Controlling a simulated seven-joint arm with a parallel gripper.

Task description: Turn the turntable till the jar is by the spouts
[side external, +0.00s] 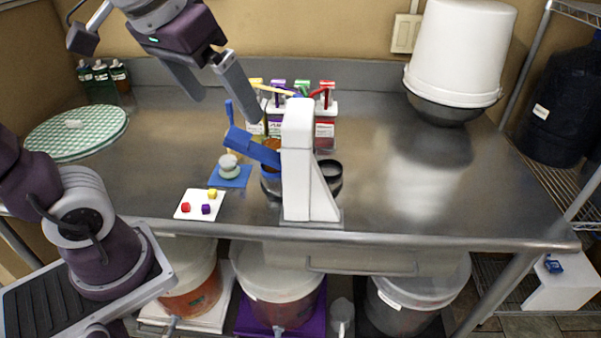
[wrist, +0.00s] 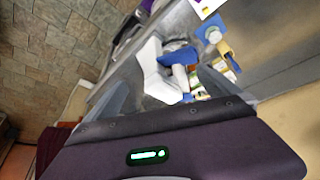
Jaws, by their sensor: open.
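My gripper (side external: 225,108) is open and empty, above the counter, up and to the left of a white upright stand (side external: 298,160). A blue lever-like part (side external: 245,140) sticks out left of the stand. An amber jar-like thing (side external: 271,145) shows partly behind the blue part. A rack with yellow, purple, green and red tops (side external: 326,100) stands behind; these may be the spouts. The white stand (wrist: 158,72) and blue part (wrist: 178,57) also show in the wrist view.
A pale stacked piece (side external: 229,165) sits on a blue square, near a white card (side external: 200,205) with small cubes. Dark bottles (side external: 102,80) and a green checked round mat (side external: 77,131) are at left.

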